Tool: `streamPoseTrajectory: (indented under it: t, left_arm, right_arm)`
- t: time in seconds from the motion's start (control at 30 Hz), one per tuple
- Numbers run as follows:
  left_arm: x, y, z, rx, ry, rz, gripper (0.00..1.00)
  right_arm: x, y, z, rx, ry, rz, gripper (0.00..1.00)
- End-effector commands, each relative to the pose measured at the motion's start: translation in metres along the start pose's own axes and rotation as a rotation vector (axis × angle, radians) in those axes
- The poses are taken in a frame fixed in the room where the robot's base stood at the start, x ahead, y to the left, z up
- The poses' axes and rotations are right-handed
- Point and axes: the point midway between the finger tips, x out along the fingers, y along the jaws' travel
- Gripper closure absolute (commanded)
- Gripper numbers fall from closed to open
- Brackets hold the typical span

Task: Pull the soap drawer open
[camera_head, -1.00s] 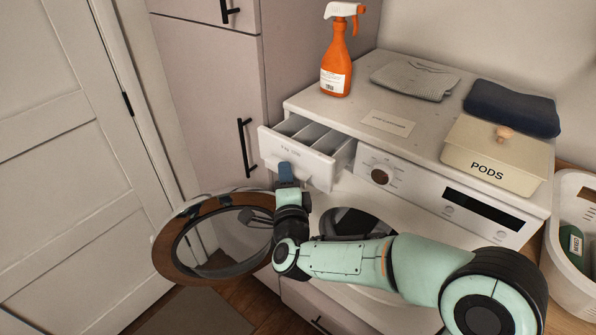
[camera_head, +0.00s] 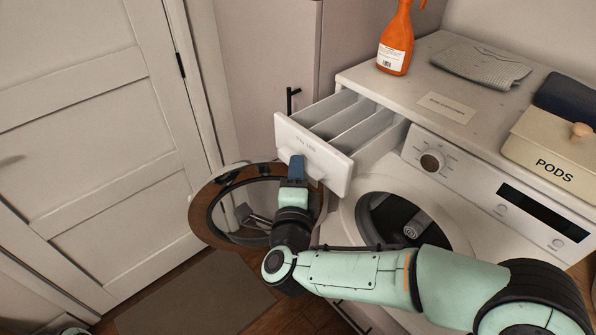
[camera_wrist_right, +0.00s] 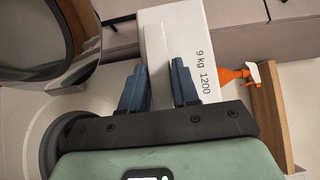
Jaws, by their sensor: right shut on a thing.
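The white soap drawer (camera_head: 311,153) of the washing machine (camera_head: 440,190) stands pulled well out in the head view, its compartments (camera_head: 345,120) showing and looking empty. My right gripper (camera_head: 297,168) is at the drawer front, its blue fingers shut on the handle. In the right wrist view the gripper (camera_wrist_right: 160,85) has one finger on each side of the pale handle (camera_wrist_right: 160,68), and the drawer front (camera_wrist_right: 200,60) reads "9 kg 1200". The fingertips are partly hidden by the handle in the head view.
The round washer door (camera_head: 215,205) hangs open below the drawer, close to my right wrist. An orange spray bottle (camera_head: 396,45), a folded grey cloth (camera_head: 480,65) and a PODS box (camera_head: 555,150) stand on the machine. A tall cabinet (camera_head: 265,60) is behind the drawer.

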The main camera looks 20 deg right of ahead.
Motion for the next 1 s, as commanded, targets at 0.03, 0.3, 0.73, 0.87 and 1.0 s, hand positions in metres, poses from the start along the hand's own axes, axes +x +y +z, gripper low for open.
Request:
streamPoseTrajectory:
  t: [0.03, 0.3, 0.73, 0.87, 1.0]
  left_arm:
    - [0.0, 0.0, 0.0, 0.0, 0.0, 0.0, 0.57]
    - [0.0, 0.0, 0.0, 0.0, -0.001, 0.0, 0.57]
    - [0.004, -0.001, -0.002, 0.0, 0.005, 0.001, 0.57]
    - [0.006, -0.001, -0.003, 0.0, 0.008, 0.002, 0.57]
    - [0.007, -0.001, -0.004, 0.001, 0.01, 0.002, 0.57]
  right_arm:
    - [0.0, 0.008, -0.001, -0.006, 0.002, 0.019, 1.0]
    - [0.0, 0.005, -0.001, -0.003, 0.002, 0.011, 0.53]
    - [-0.051, 0.003, 0.0, -0.001, -0.003, 0.007, 0.53]
    - [-0.082, 0.003, 0.0, -0.002, -0.003, 0.008, 0.53]
    - [-0.108, 0.004, -0.001, -0.003, -0.001, 0.01, 0.53]
